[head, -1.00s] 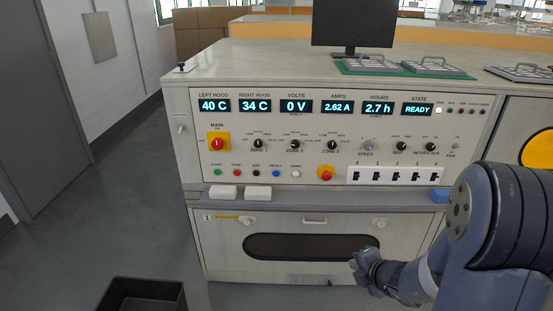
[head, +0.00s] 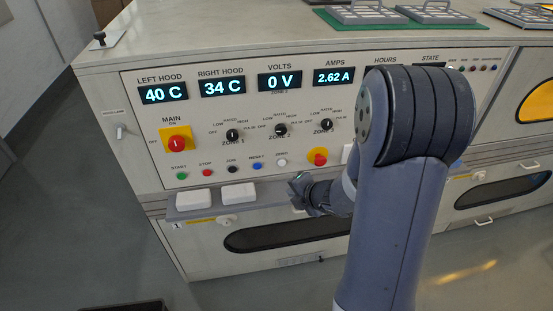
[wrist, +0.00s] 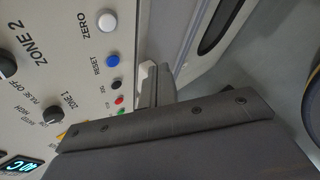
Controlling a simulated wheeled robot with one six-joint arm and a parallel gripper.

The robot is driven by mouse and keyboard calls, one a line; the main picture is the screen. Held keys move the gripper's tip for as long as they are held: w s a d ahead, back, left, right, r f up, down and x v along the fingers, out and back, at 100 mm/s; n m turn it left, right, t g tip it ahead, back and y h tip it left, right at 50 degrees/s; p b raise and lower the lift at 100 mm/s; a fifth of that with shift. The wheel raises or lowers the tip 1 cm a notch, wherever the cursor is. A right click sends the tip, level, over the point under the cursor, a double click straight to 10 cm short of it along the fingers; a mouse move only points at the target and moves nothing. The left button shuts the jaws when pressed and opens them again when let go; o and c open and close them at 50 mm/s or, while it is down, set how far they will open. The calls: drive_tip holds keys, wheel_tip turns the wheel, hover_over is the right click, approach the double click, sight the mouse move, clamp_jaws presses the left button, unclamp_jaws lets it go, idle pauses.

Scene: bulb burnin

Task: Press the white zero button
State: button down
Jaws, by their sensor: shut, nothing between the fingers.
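The white zero button (head: 281,162) sits at the right end of the row of small round buttons on the panel, under its ZERO label. In the wrist view the white button (wrist: 107,21) is near the top, beside the blue reset button (wrist: 113,61). My gripper (head: 299,190) is shut and empty. In the head view it appears just below and slightly right of the white button. I see no contact with the button, but the exact gap is hard to tell. In the wrist view grey gripper parts fill the lower half.
A red knob on a yellow plate (head: 319,157) lies just right of the white button. A ledge with two white blocks (head: 238,193) juts out below the buttons. Rotary knobs (head: 280,129) stand above. My arm hides the panel's right part.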

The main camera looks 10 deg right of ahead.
sight(282, 162)
idle(0.3)
drive_tip(key=shift+w+p, duration=1.7)
drive_tip(key=shift+w, duration=2.7)
drive_tip(key=shift+w, duration=0.4)
drive_tip(key=shift+w+p, duration=0.4)
drive_tip(key=shift+p, duration=0.1)
drive_tip(key=shift+s, duration=0.1)
drive_tip(key=shift+s+b, duration=0.4)
drive_tip(key=shift+s, duration=0.3)
